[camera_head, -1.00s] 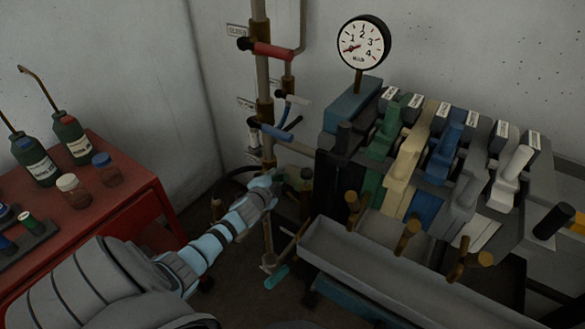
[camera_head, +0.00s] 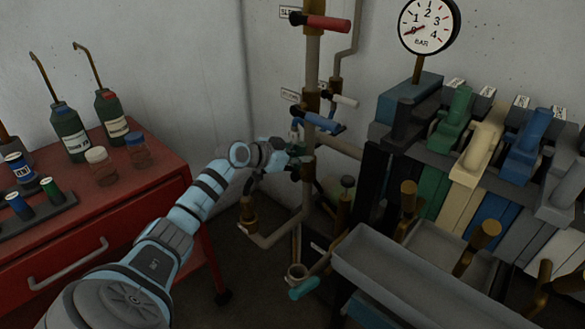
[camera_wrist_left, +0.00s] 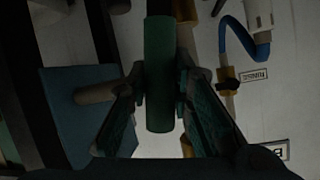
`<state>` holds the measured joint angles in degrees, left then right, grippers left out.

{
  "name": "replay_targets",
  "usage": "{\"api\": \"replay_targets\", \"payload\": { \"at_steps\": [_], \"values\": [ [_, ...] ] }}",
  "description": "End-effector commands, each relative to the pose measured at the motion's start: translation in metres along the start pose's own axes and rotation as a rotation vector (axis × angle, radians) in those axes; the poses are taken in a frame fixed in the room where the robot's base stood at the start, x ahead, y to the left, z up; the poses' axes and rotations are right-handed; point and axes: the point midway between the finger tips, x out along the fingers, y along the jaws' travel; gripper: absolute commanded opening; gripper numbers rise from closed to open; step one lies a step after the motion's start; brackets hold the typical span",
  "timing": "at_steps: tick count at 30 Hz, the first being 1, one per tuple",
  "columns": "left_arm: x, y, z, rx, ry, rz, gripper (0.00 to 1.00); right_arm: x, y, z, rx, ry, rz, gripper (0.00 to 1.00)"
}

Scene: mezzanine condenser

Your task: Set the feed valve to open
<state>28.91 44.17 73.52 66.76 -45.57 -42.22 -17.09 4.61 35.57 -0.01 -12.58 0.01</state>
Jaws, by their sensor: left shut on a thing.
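My left gripper (camera_head: 286,156) reaches in beside the vertical pipe stand (camera_head: 310,90), just below the blue valve lever (camera_head: 325,124). In the left wrist view its fingers (camera_wrist_left: 160,110) are closed on both sides of a green lever handle (camera_wrist_left: 158,60). In the head view the gripper mostly hides this handle. Small labels sit on the wall, too small to read surely, so I cannot tell which lever is the feed valve. My right gripper is not in view.
A red cabinet (camera_head: 105,225) with bottles and jars stands at left. A dial gauge (camera_head: 428,26) rises above a bank of coloured levers at right. A grey trough (camera_head: 400,275) stands in front of that bank. Some bare floor shows between the cabinet and pipes.

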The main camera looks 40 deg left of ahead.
Motion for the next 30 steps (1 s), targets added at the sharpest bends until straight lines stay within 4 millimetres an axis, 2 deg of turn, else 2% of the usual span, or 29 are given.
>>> {"api": "replay_targets", "payload": {
  "at_steps": [1,6,20,21,24,30],
  "values": [
    [0.0022,0.0004,0.0049,-0.02,-0.003,0.011,0.0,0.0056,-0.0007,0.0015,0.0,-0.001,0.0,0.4],
    [0.0023,-0.0022,0.0034,-0.059,0.004,0.031,0.0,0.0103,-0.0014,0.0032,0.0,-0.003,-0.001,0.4],
    [0.0012,-0.0036,0.0037,-0.075,0.004,0.037,0.0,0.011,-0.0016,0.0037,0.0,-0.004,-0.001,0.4],
    [0.0012,-0.0036,0.0038,-0.075,0.004,0.037,0.23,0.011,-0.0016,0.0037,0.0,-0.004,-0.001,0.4],
    [0.001,-0.0039,0.003,-0.074,0.006,0.036,0.39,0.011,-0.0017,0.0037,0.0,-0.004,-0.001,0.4],
    [0.001,-0.0043,0.0015,-0.072,0.009,0.034,0.41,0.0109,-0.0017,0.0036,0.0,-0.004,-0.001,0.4]
  ]
}}
